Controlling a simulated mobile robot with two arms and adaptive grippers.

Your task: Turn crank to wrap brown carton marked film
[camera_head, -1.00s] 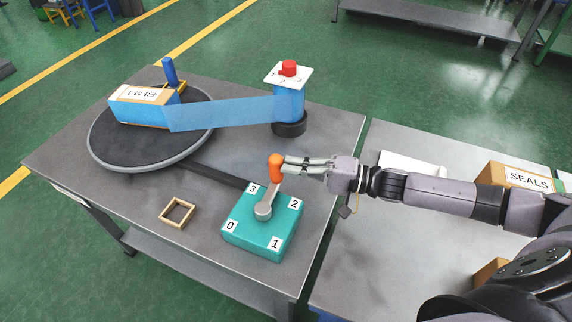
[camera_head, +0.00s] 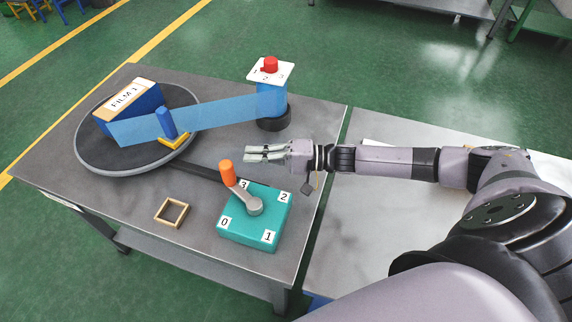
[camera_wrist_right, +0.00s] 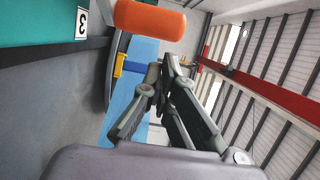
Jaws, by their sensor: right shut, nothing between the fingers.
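The brown carton marked FILM 1 (camera_head: 126,97) stands on the dark round turntable (camera_head: 95,152), with blue film over its sides. A band of blue film (camera_head: 215,112) runs from it to the roll post (camera_head: 271,98). The teal crank box (camera_head: 250,228) has corners marked 0 to 3. Its grey crank arm (camera_head: 243,196) points at 3, with the orange handle (camera_head: 228,172) upright at its end. My right gripper (camera_head: 250,153) is shut and empty, behind and right of the handle, apart from it. The right wrist view shows the fingers (camera_wrist_right: 165,75) beside the orange handle (camera_wrist_right: 150,20). My left gripper is not in view.
A blue post on a yellow base (camera_head: 167,125) stands on the turntable beside the carton. The roll post carries a red knob (camera_head: 270,64) on a white plate. A small wooden frame (camera_head: 171,212) lies left of the crank box. A second grey table (camera_head: 385,230) adjoins on the right.

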